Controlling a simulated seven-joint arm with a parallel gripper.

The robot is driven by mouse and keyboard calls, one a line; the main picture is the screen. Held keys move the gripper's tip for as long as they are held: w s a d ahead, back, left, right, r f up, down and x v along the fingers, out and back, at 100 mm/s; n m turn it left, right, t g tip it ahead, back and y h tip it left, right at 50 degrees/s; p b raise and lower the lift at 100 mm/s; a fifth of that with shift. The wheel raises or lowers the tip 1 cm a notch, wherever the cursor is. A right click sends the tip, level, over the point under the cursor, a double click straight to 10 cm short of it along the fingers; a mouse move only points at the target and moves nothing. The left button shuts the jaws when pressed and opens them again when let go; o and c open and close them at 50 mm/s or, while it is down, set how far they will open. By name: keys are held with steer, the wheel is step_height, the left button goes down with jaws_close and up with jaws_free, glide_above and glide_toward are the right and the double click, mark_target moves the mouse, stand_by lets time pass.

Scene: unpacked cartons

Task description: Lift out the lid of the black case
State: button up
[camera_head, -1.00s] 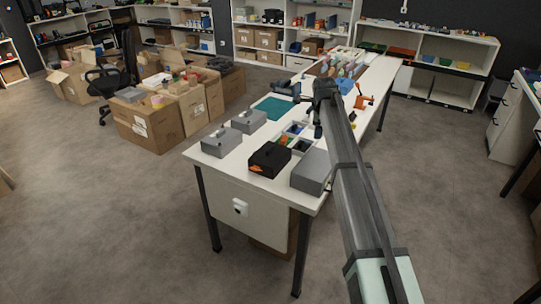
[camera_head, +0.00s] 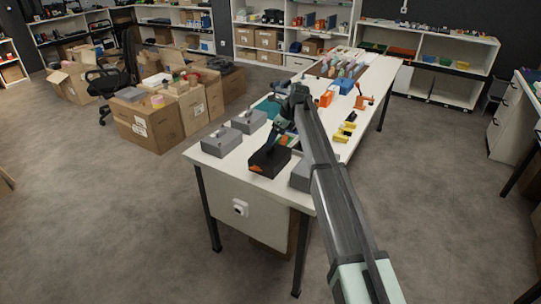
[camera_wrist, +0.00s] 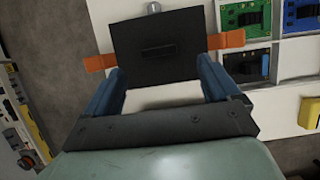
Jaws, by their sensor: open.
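The black case (camera_head: 268,164) stands near the front corner of the white table in the head view. In the wrist view its dark lid (camera_wrist: 180,30) fills the upper middle, with a small raised bar handle (camera_wrist: 155,52) at its centre. Orange tabs (camera_wrist: 227,40) stick out on both sides of the case. My gripper (camera_wrist: 160,68) is open and empty, its two blue-grey fingers spread at the near side of the lid, the handle between their lines. In the head view my gripper (camera_head: 276,136) hangs above the back of the case; contact cannot be told.
Grey boxes (camera_head: 221,142) stand to the left, and another grey box (camera_head: 300,176) is close on the right, partly behind my arm. A white compartment tray (camera_wrist: 278,48) with green and blue boards lies beside the case. Yellow parts (camera_head: 345,131) lie farther right.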

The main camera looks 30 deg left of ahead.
mark_target(272, 149)
steer(key=shift+x, duration=3.5)
steer(key=shift+s+d, duration=0.1)
steer(key=shift+d, duration=0.05)
steer(key=shift+c, duration=0.4)
steer(key=c, duration=1.1)
step_height(272, 149, up, 10)
steer(key=shift+f, duration=0.1)
